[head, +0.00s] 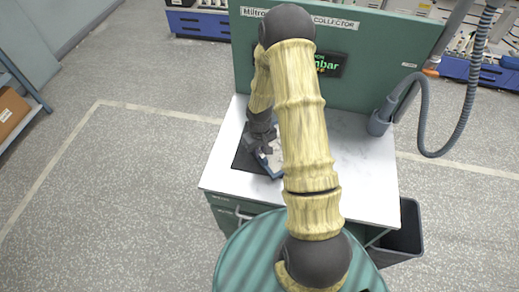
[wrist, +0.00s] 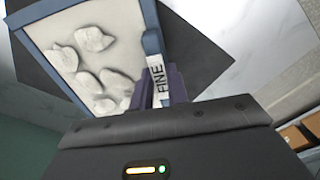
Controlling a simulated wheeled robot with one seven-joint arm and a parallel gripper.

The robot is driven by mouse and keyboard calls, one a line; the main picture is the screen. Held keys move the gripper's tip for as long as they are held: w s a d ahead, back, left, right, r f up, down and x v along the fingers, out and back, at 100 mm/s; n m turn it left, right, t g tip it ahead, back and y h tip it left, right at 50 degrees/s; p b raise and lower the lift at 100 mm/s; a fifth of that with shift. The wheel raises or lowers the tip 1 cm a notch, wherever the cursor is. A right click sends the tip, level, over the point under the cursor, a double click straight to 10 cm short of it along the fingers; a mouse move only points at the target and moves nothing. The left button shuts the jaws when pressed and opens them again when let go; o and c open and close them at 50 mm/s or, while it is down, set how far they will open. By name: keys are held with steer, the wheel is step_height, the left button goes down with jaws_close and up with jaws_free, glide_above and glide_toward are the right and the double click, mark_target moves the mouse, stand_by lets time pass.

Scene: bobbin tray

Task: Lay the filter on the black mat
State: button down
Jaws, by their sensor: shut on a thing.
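The filter (wrist: 115,50) is a blue-framed panel with a pale, lumpy face and a white label reading FINE. My gripper (wrist: 160,88) is shut on its edge beside the label in the wrist view. In the head view the filter (head: 272,160) is tilted, largely behind my gripper (head: 264,145) and arm. The black mat (head: 243,161) lies on the white worktop under and to the left of the filter. In the wrist view the mat (wrist: 200,60) shows beyond the filter's edge. I cannot tell whether the filter touches the mat.
The white worktop (head: 360,170) is mostly clear on the right. A green back panel (head: 390,50) stands behind it, with a grey hose (head: 425,130) at the right. A dark bin (head: 405,240) stands at the lower right. My arm hides the worktop's middle.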

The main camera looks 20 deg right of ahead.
steer(key=c, duration=1.4)
jaws_free()
steer(key=shift+o, duration=0.2)
steer(key=shift+w+d+r, duration=0.1)
steer(key=shift+r, duration=0.6)
step_height(320, 180, up, 11)
steer(key=b, duration=0.1)
steer(key=shift+f, duration=0.1)
steer(key=shift+s, duration=0.2)
